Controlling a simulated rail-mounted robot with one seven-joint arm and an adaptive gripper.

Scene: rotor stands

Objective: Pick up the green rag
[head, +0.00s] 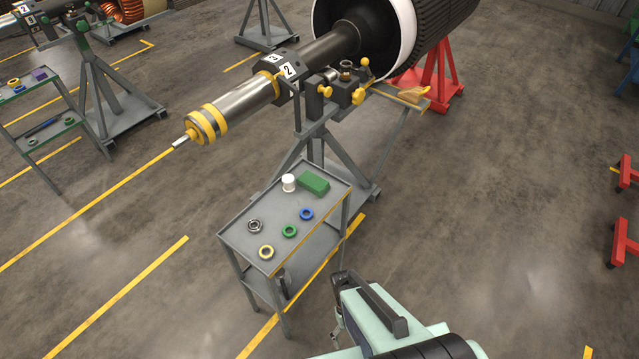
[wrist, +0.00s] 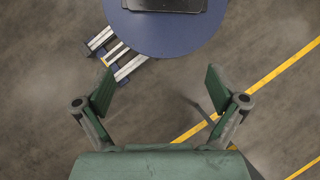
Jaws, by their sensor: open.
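The green rag (head: 313,183) shows as a folded green block on the top shelf of the grey cart (head: 243,228), near its far right corner. It is not visible in the wrist view. My gripper (wrist: 160,86) is open and empty in the wrist view, its two green fingers spread wide over the bare floor. In the head view my arm is at the bottom, to the right of the cart and nearer the camera, apart from the rag.
A white cylinder (head: 288,183) stands just left of the rag.

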